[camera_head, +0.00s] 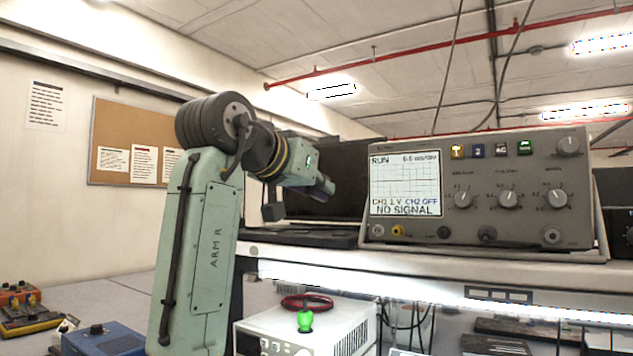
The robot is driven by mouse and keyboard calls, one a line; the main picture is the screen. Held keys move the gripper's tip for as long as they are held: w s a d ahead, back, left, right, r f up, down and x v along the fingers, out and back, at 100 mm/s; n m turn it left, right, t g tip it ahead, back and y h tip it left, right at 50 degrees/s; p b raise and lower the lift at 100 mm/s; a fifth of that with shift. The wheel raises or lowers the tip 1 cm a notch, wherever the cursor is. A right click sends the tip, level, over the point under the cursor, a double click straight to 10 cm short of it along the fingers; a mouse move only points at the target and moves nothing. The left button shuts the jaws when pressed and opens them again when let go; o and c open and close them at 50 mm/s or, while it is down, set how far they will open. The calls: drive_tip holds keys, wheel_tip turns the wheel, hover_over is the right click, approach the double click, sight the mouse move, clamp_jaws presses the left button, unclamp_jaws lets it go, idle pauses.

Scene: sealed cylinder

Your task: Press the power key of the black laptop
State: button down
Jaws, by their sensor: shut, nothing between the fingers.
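The black laptop stands open on the raised white shelf, left of the grey oscilloscope. Its dark screen (345,165) is upright, and its base (300,237) lies flat at the shelf's front. My gripper (325,187) is shut and empty, in front of the laptop screen and above the base in the picture. I cannot tell its exact height over the keys. My arm covers the left part of the laptop. The power key cannot be made out from this low angle.
The oscilloscope (480,195) stands close on the laptop's right. Below the shelf (420,265) are a white instrument (305,330), a green object (305,321) and a red cable coil (306,301). A blue box (104,341) and a yellow-orange device (28,315) lie at lower left.

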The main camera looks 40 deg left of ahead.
drive_tip(key=p, duration=0.2)
hover_over(340, 237)
drive_tip(key=shift+s+a+f, duration=0.1)
drive_tip(key=shift+a+f, duration=0.05)
drive_tip(key=shift+f, duration=0.45)
wheel_tip(340, 237, down, 3)
drive_tip(key=shift+r, duration=0.15)
drive_tip(key=shift+f, duration=0.8)
drive_tip(key=shift+d+f, duration=0.1)
drive_tip(key=shift+d, duration=0.1)
